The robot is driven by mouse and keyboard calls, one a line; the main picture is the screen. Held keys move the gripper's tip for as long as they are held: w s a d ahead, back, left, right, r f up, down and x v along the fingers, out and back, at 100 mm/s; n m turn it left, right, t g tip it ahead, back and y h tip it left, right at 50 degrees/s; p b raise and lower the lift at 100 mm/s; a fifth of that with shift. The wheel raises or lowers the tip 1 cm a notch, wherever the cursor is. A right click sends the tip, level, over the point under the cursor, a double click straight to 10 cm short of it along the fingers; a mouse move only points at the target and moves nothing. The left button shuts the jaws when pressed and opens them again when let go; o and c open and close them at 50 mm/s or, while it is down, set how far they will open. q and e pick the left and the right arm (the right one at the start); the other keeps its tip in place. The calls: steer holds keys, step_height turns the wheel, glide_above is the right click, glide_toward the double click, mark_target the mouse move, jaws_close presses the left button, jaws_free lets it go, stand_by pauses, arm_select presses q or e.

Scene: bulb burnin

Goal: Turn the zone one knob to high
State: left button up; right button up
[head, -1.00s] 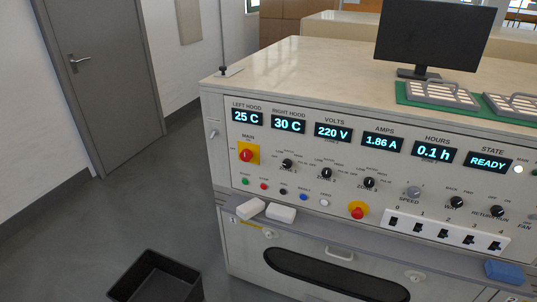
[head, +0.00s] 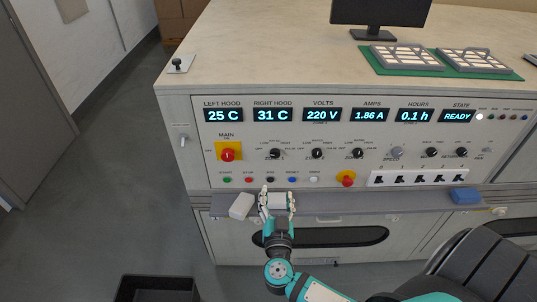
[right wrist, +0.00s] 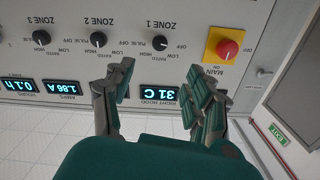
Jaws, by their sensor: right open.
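The zone one knob (head: 274,154) is a small black knob on the front panel, under the right hood display. In the right wrist view, where the panel appears upside down, the zone one knob (right wrist: 160,42) sits among labels for off, low, rated, high and pulse. I cannot tell clearly which label its pointer faces. My right gripper (head: 278,193) is open and empty, in front of the panel and below the knob in the head view. In the right wrist view its two fingers (right wrist: 160,78) are spread apart, with the knob between and beyond them, not touched. My left gripper is not in view.
The zone two knob (head: 317,153) and the red main switch (head: 228,154) flank the knob. Coloured buttons (head: 292,180) and a red emergency knob (head: 346,179) sit lower. A white block (head: 241,206) lies on the shelf (head: 330,204). A dark bin (head: 155,288) stands on the floor.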

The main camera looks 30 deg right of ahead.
mark_target(275, 156)
steer(key=x, duration=1.5)
steer(key=shift+a, duration=0.1)
steer(key=shift+w+d, duration=0.25)
steer(key=shift+w, duration=0.25)
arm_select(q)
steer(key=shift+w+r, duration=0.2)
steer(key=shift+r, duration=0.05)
arm_select(e)
steer(key=shift+c, duration=0.8)
jaws_close()
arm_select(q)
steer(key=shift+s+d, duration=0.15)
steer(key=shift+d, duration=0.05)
